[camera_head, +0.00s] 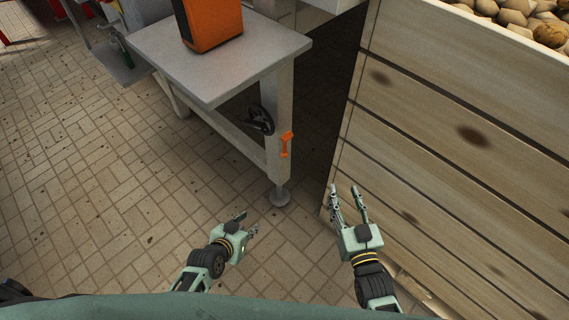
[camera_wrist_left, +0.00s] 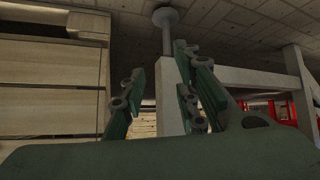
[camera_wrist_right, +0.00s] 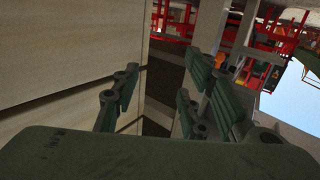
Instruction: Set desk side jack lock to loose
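The desk (camera_head: 190,60) has a light grey top and pale legs. A small orange lever (camera_head: 287,144), apparently the jack lock, is on the side of its near right leg, beside a black handwheel (camera_head: 261,119). My left gripper (camera_head: 248,222) is open and empty, below and left of that leg's round foot (camera_head: 280,196). My right gripper (camera_head: 346,189) is open and empty, right of the foot beside the wooden crate. Both are apart from the lever. The left wrist view, looking upside down, shows the leg (camera_wrist_left: 169,95) beyond the fingers; the lever is not visible there.
A large wooden crate (camera_head: 440,150) filled with potatoes (camera_head: 520,18) stands close on the right. A dark gap separates it from the desk. An orange and black box (camera_head: 212,25) sits on the desk. The tiled floor (camera_head: 130,190) to the left is clear.

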